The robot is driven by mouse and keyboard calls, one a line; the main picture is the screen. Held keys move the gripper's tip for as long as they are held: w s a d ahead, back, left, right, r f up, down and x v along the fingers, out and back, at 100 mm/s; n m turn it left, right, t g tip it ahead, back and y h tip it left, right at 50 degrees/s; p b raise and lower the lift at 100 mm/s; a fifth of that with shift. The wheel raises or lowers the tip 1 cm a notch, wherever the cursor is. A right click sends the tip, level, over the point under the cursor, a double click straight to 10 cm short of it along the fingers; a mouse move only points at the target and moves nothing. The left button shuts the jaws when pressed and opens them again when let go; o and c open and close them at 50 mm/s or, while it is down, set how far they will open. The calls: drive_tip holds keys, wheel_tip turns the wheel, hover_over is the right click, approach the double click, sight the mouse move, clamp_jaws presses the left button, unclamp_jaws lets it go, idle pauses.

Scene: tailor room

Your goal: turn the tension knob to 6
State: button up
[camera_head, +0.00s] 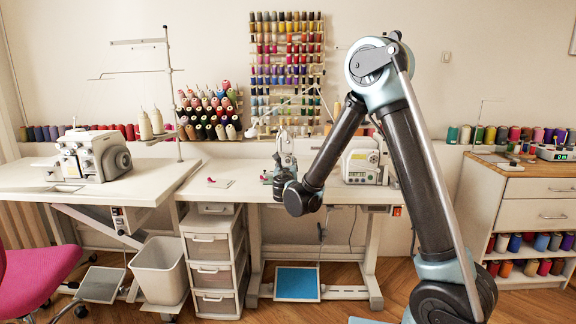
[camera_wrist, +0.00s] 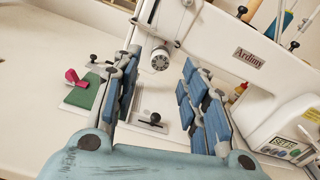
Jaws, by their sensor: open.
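The tension knob (camera_wrist: 160,59) is a small pale ribbed dial with a dark ring. It shows in the wrist view on the front of the white sewing machine (camera_wrist: 242,42), which is lettered "Ardimy". The numbers on the knob are too small to read. My gripper (camera_wrist: 160,68) is open, with blue-padded fingers to the left and right of the knob in the picture. No contact with the knob is visible. In the head view my gripper (camera_head: 283,168) is above the middle table, left of the machine's white body (camera_head: 361,163); the knob cannot be made out there.
A control box with a small display (camera_wrist: 284,142) is at the right. The middle table (camera_head: 245,190) has free room at the left.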

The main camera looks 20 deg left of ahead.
sight(287, 161)
drive_tip(key=shift+x, duration=1.95)
clamp_jaws()
